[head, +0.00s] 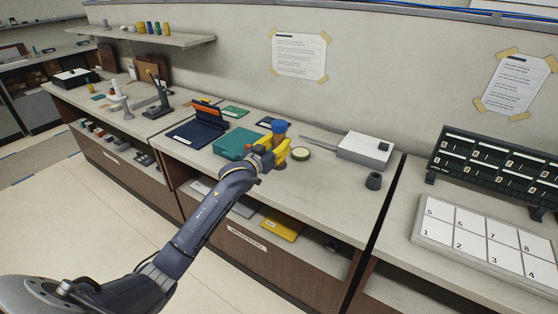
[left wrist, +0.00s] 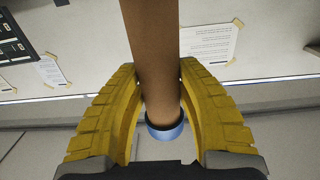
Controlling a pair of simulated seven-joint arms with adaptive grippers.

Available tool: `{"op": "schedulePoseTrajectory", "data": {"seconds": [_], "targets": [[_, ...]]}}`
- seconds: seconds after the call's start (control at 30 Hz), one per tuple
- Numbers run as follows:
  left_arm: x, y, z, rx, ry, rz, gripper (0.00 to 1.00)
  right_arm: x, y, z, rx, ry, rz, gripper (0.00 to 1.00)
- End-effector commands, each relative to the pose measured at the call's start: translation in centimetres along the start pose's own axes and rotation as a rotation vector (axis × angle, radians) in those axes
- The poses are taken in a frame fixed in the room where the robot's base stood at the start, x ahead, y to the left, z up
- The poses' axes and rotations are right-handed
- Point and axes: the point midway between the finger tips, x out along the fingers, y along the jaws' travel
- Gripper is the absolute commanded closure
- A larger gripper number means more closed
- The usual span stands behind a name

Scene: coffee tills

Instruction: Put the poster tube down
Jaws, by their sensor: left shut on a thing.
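The poster tube is a brown cylinder (left wrist: 155,40) with a blue end cap (left wrist: 165,131). In the left wrist view it runs between the two yellow fingers of my left gripper (left wrist: 160,80), which is shut on it. In the head view my left gripper (head: 274,153) is over the middle counter, and the tube's blue end (head: 279,127) shows just above the yellow fingers. Most of the brown body is hidden in the head view. I cannot tell whether the tube touches the counter. My right gripper is not in view.
The counter (head: 330,195) has a teal box (head: 233,143) and a dark blue folder (head: 197,134) left of the gripper. The counter front between gripper and cup is clear.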

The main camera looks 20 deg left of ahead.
Motion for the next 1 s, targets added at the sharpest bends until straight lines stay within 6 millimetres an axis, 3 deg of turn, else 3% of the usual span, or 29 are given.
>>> {"op": "schedulePoseTrajectory", "data": {"seconds": [0.1, 0.37, 0.7, 1.0], "targets": [[0.0, 0.0, 1.6, 0.001, -0.001, -0.001, 0.96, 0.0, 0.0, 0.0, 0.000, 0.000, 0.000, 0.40], [0.0, 0.0, 3.0, 0.000, 0.001, 0.000, 0.96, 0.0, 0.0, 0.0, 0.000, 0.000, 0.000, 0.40], [0.0, 0.0, 6.7, 0.000, -0.001, 0.000, 0.96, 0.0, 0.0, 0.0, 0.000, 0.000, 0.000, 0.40], [0.0, 0.0, 7.1, 0.001, 0.002, 0.000, 0.96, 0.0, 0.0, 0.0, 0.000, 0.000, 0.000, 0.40]]}}
